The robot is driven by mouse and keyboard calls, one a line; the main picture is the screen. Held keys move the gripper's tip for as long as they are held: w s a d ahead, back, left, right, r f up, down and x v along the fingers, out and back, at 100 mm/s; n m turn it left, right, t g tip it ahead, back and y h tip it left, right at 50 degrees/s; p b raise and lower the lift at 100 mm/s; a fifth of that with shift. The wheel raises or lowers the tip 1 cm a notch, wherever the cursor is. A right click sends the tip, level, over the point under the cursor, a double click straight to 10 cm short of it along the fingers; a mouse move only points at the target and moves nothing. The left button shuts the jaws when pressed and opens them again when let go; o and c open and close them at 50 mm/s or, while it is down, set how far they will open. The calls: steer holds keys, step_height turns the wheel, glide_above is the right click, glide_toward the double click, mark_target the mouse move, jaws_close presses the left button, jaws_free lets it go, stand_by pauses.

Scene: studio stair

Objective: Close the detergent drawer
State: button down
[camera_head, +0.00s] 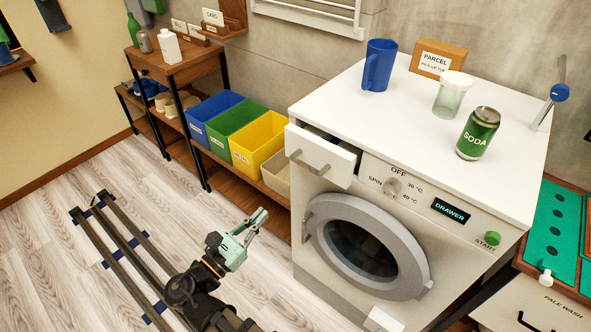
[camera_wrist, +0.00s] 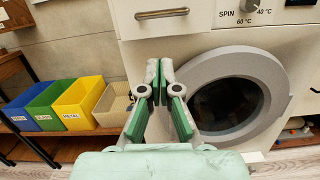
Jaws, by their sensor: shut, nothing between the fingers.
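The white detergent drawer (camera_head: 335,160) stands pulled out at the upper left of the white washing machine (camera_head: 330,222), and its open top shows behind its front. In the wrist view the drawer front (camera_wrist: 185,24) with its grey bar handle is at the top, beyond my fingertips. My gripper (camera_head: 262,215) is shut and empty, to the left of the machine and apart from the drawer. In the wrist view my gripper (camera_wrist: 159,66) points towards the machine front, below the drawer. The machine's small display (camera_head: 451,210) reads "DRAWER".
The round door (camera_head: 318,215) is shut below the drawer. A soda can (camera_head: 479,133), glass jar (camera_head: 452,95), blue mug (camera_head: 379,65) and parcel box (camera_head: 438,59) stand on top. Blue, green and yellow bins (camera_head: 257,145) sit on a low shelf at left. Floor around my gripper is clear.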

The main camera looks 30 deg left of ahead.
steer(key=w+d+r+p, duration=0.1)
steer(key=w+r+p, duration=0.2)
steer(key=w, duration=1)
steer(key=shift+w+d+r+n, duration=0.15)
steer(key=shift+w+r+n, duration=0.1)
steer(key=shift+r+n, duration=0.15)
